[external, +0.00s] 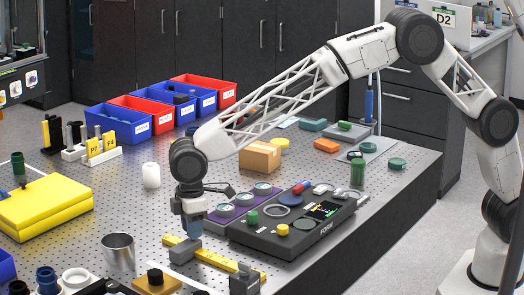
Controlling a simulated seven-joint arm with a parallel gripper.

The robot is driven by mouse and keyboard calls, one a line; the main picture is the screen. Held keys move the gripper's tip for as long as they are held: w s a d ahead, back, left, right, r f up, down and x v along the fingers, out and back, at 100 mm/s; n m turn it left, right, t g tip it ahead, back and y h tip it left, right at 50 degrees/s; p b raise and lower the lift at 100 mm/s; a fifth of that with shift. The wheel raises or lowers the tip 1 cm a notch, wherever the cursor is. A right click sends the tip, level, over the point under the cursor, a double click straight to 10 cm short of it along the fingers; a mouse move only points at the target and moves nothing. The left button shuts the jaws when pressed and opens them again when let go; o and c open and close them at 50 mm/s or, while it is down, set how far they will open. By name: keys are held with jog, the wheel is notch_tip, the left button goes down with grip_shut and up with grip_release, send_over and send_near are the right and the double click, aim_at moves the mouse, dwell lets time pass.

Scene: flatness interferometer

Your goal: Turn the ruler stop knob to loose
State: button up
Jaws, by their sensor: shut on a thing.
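A yellow ruler (215,259) lies slantwise on the perforated table near the front. A grey stop block (186,251) sits across it near its far left end. My gripper (194,232) points straight down just above this block, with its fingertips at the block's top. It is shut on the ruler stop knob, which the fingers hide. The knob's turn position cannot be made out.
A dark console (290,228) with knobs and a small screen stands close to the right of my gripper. A metal cup (118,252) stands to the left. A second grey block (244,281) is at the ruler's near end. Blue and red bins (117,123) line the back.

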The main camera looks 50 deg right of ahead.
jog(key=shift+n, duration=1.3)
jog(key=o, duration=0.9)
jog(key=shift+r, duration=3.85)
jog(key=shift+w, duration=0.1)
